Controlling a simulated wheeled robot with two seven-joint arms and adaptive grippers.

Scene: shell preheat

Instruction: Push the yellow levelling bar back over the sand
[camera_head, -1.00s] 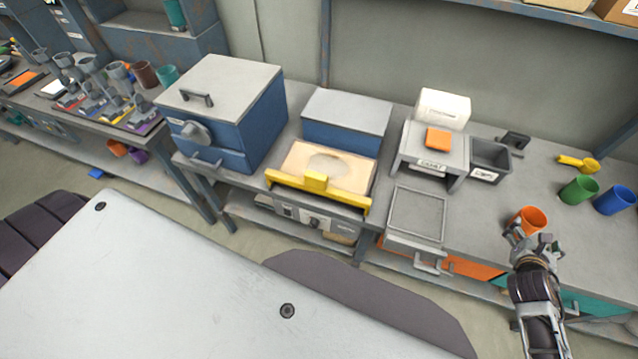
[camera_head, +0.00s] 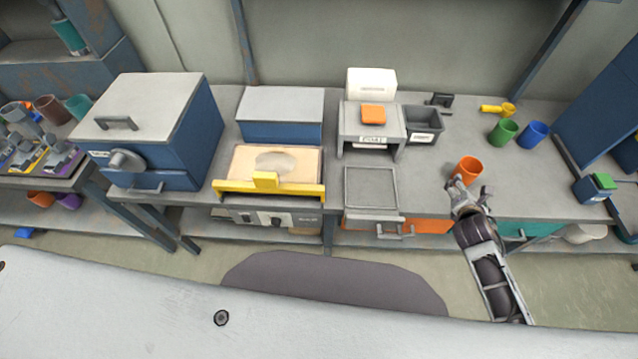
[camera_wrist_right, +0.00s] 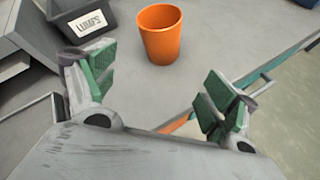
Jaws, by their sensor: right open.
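The yellow levelling bar (camera_head: 268,186) lies across the front edge of the sand tray. The pale sand (camera_head: 255,165) shows behind it, with a darker oval hollow (camera_head: 274,161) near its middle. My right gripper (camera_head: 464,190) is well to the right of the bar, at the bench's front part, just before an orange cup (camera_head: 468,169). In the right wrist view my right gripper (camera_wrist_right: 152,100) is open and empty, with green pads. The orange cup (camera_wrist_right: 160,36) stands upright beyond the fingers, not between them. My left gripper is not in view.
A blue box with a grey lid (camera_head: 281,115) stands behind the sand. A blue oven-like box (camera_head: 150,130) stands left of it. To the right are a grey mesh tray (camera_head: 370,190), a stand with an orange block (camera_head: 372,114), a labelled grey bin (camera_head: 424,124) and green and blue cups (camera_head: 503,132).

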